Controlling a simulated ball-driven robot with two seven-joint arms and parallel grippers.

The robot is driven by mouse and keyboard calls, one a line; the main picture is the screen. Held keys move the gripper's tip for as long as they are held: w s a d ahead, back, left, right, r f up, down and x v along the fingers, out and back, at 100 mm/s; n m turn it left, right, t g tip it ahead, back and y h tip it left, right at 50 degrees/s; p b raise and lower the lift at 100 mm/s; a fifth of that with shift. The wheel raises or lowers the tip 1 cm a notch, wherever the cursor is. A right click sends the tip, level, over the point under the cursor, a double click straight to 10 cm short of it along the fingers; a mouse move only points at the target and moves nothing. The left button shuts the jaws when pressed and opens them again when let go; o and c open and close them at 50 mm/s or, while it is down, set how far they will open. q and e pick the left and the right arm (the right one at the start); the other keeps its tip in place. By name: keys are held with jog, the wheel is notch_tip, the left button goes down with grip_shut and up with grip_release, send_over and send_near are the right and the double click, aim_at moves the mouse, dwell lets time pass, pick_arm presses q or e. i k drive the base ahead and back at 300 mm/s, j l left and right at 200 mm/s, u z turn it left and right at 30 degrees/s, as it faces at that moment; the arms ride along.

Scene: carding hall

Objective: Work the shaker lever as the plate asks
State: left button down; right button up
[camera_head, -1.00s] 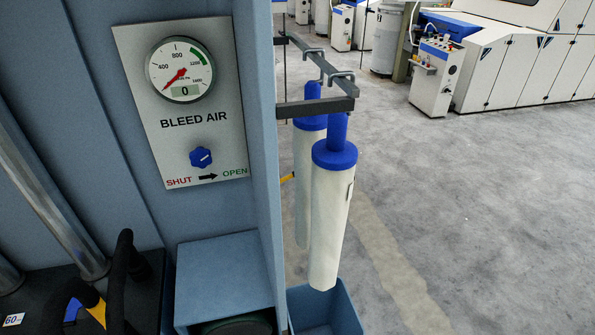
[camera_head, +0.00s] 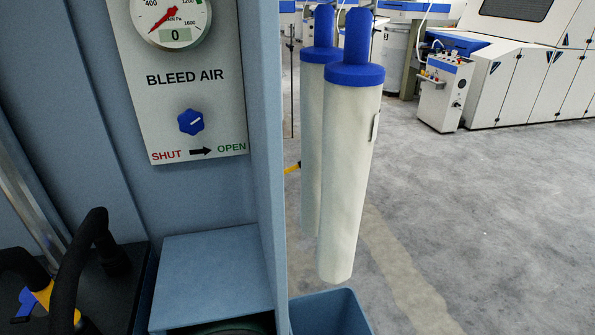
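A pale plate (camera_head: 221,80) on the blue cabinet reads "BLEED AIR", with "SHUT" in red, a black arrow, and "OPEN" in green. A blue knob (camera_head: 191,122) with a white mark sits above the arrow. A round gauge (camera_head: 172,18), cut by the top edge, has its red needle at the low end and a display reading 0. I cannot make out a shaker lever for certain. Neither of my grippers is in view.
Two white filter sleeves with blue tops, the nearer one (camera_head: 346,190) in front, hang right of the cabinet's side panel (camera_head: 265,150). A blue bin (camera_head: 345,300) stands below. Black curved hoses (camera_head: 62,260) with yellow parts are at lower left. Grey floor at right is open.

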aim_at(298, 165)
jog(key=z, duration=0.9)
jog(key=i+l+z, duration=0.1)
jog(key=l, duration=0.25)
jog(key=i+l, duration=0.1)
jog(key=l, duration=0.25)
jog(key=i+l+z, duration=0.45)
jog(key=i+l, duration=0.6)
jog(key=i, duration=0.15)
jog(key=i+u, duration=0.4)
jog(key=i+l+u, duration=0.2)
jog(key=i+u, duration=0.2)
jog(key=i, duration=0.15)
jog(key=i+j+u, duration=0.2)
jog(key=u, duration=0.2)
jog(key=i+u, duration=0.8)
jog(key=i+l+u, duration=0.15)
jog(key=i+u, duration=0.25)
jog(key=i+l+u, duration=0.2)
jog(key=u, duration=0.2)
jog(key=i+u, duration=0.25)
jog(key=u, duration=0.15)
jog(key=i+l+u, duration=0.1)
jog(key=i+u, duration=0.15)
jog(key=u, duration=0.15)
jog(key=i+l+u, duration=0.2)
jog(key=u, duration=0.2)
jog(key=i+l+u, duration=0.25)
jog(key=u, duration=0.15)
